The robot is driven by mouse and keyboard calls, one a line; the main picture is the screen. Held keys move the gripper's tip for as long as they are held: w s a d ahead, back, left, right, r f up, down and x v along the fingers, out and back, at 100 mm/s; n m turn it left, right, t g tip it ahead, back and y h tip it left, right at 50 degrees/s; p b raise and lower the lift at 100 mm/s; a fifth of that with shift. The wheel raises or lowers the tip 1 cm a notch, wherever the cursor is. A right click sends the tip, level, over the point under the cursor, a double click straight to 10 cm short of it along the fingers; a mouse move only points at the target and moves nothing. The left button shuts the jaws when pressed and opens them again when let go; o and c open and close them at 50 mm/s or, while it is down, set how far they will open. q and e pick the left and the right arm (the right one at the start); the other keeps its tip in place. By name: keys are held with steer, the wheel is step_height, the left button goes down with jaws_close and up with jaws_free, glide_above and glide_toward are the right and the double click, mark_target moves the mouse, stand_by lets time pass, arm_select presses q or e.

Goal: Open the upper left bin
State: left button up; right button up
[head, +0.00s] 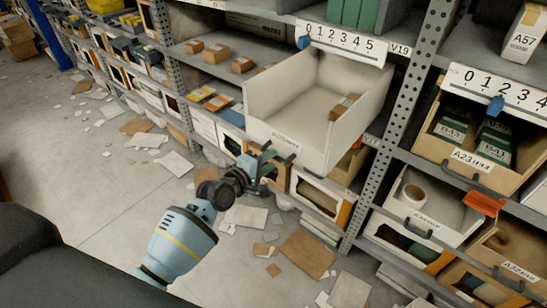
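A large white bin (258,116) on the upper left of the near rack stands pulled out from its shelf, its open top showing the inside. A small brown carton lies inside it at the right. A label sits on its front face. My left gripper (272,163) is at the lower front edge of this bin, its dark fingers close to or touching the front. The bin's handle is not clearly visible there, and whether the fingers are closed on it I cannot tell. My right gripper is not in view.
Number strips (340,43) mark the shelf above. To the right, a cardboard bin (474,168) holds green boxes, above a white bin (408,217) with a tape roll. A perforated upright (399,125) stands between bays. Paper and cardboard scraps litter the open floor at left.

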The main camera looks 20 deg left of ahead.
arm_select(q)
steer(key=v, duration=0.4)
steer(key=shift+s, duration=0.15)
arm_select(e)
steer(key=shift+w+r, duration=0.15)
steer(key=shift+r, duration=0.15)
